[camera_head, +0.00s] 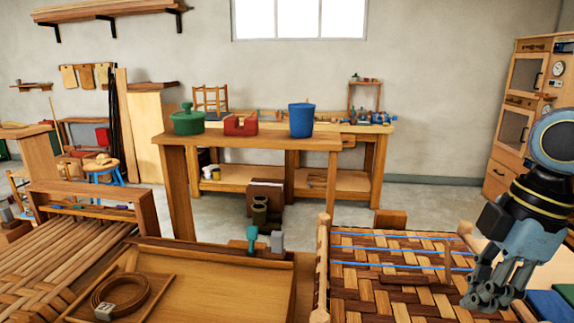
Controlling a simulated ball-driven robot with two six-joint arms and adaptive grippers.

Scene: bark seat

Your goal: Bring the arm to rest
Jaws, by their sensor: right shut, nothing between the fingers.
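My right gripper (487,295) is at the right of the head view, pointing down, with its fingers shut and nothing between them. It is in front of the right edge of the woven bark seat (385,285), whose light and dark strips cross over each other. I cannot tell whether the fingers touch the seat. Blue strands (390,250) run across the far part of the seat. My left gripper is not in view.
A wooden tray (215,262) with a coiled strip (120,293) lies left of the seat. A narrow table (250,139) behind bears a green pot (187,122), a red box (240,125) and a blue cup (301,120). Blue and green pieces (548,304) lie at the right. Grey floor (430,205) shows behind.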

